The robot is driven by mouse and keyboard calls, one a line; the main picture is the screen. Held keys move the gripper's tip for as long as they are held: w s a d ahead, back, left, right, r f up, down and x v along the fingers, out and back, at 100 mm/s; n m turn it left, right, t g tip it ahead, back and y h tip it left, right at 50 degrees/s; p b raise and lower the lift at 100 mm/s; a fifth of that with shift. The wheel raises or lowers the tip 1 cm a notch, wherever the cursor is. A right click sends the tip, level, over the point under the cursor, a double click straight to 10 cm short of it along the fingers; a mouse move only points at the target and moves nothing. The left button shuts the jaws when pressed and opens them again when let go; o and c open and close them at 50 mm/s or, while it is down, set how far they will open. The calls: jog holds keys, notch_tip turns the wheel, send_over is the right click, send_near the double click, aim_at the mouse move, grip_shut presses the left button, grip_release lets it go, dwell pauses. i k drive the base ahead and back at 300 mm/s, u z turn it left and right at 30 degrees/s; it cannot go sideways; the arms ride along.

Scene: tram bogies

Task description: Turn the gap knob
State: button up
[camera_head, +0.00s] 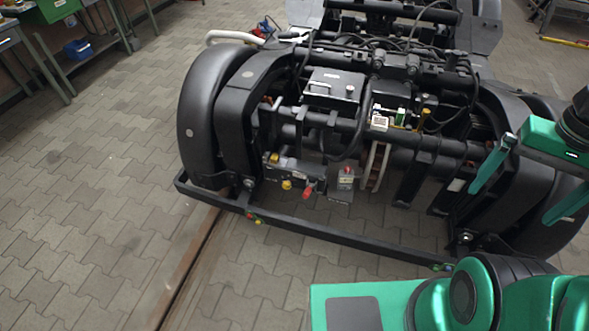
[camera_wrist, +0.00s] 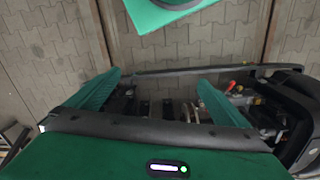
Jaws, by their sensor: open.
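The tram bogie (camera_head: 345,85) is a dark frame with large rounded black ends. On its near side, in the head view, is a small dark unit with a red knob (camera_head: 308,192) and yellow knobs (camera_head: 286,185). Right of it stands a grey box with a red top (camera_head: 346,172). I cannot tell which of these is the gap knob. My gripper (camera_head: 509,207) is green, open and empty, at the bogie's right end, well to the right of the knobs. In the wrist view, red parts (camera_wrist: 231,86) show right of the open fingers (camera_wrist: 159,77).
A black bar (camera_head: 330,232) runs along the bogie's front, low down. A rail (camera_head: 188,268) is set in the paved floor. A workbench with a blue bin (camera_head: 78,49) and green box stands at upper left. The floor at left is clear.

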aim_at(286, 185)
jog(key=u, duration=0.5)
jog(key=i, duration=0.95)
jog(key=z, duration=0.35)
